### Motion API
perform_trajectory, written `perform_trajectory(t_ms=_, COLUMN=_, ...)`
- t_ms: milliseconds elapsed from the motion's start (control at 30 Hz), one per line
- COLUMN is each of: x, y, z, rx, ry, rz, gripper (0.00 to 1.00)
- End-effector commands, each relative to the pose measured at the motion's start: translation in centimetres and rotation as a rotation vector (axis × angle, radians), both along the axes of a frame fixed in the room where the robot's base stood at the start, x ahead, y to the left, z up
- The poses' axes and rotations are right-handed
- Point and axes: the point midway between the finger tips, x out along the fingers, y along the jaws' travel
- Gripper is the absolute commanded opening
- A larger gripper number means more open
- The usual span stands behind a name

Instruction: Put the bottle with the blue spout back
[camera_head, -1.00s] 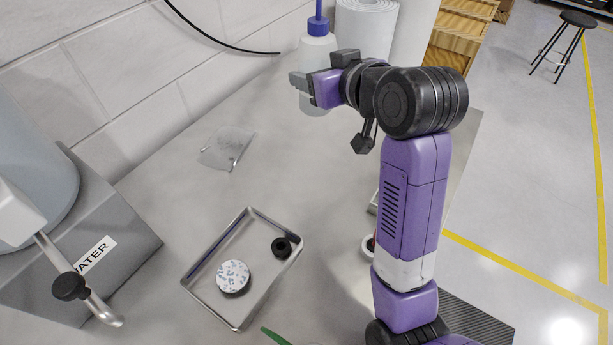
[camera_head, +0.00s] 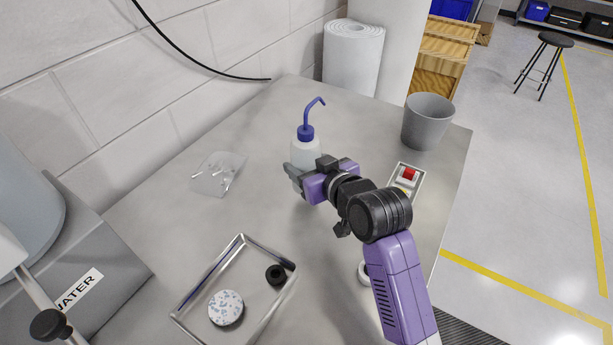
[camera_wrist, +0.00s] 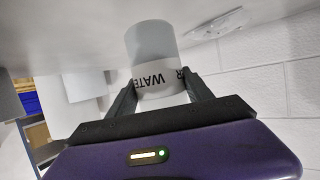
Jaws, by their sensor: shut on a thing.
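The bottle (camera_head: 307,150) has a pale translucent body and a blue cap with a bent blue spout (camera_head: 309,118). It is upright over the middle of the grey table. In the wrist view, the bottle (camera_wrist: 150,42) sits between the two dark fingers of my gripper (camera_wrist: 160,95), with a "WATER" label (camera_wrist: 155,82) partly showing. I cannot tell whether its base touches the table.
A clear plastic piece (camera_head: 218,174) lies left of the bottle. A metal tray (camera_head: 204,282) with a speckled disc and a black ring is in front. A red switch box (camera_head: 404,184) and grey bin (camera_head: 428,122) stand right. A paper roll (camera_head: 350,60) stands behind.

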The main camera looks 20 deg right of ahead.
Motion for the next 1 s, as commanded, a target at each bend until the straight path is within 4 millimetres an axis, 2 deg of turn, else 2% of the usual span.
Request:
perform_trajectory(t_ms=200, x=0.0, y=0.0, z=-3.1, rx=0.001, ry=0.002, rz=0.001, gripper=0.41)
perform_trajectory(t_ms=300, x=0.0, y=0.0, z=-3.9, rx=0.001, ry=0.000, rz=0.001, gripper=0.41)
perform_trajectory(t_ms=700, x=0.0, y=0.0, z=-4.3, rx=0.001, ry=-0.001, rz=0.000, gripper=0.41)
perform_trajectory(t_ms=733, x=0.0, y=0.0, z=-4.4, rx=0.001, ry=0.001, rz=0.000, gripper=0.61)
perform_trajectory(t_ms=833, x=-0.1, y=0.0, z=-4.4, rx=0.001, ry=0.001, rz=0.000, gripper=0.81)
perform_trajectory(t_ms=1000, x=-0.1, y=0.0, z=-4.4, rx=0.001, ry=0.001, rz=0.000, gripper=0.81)
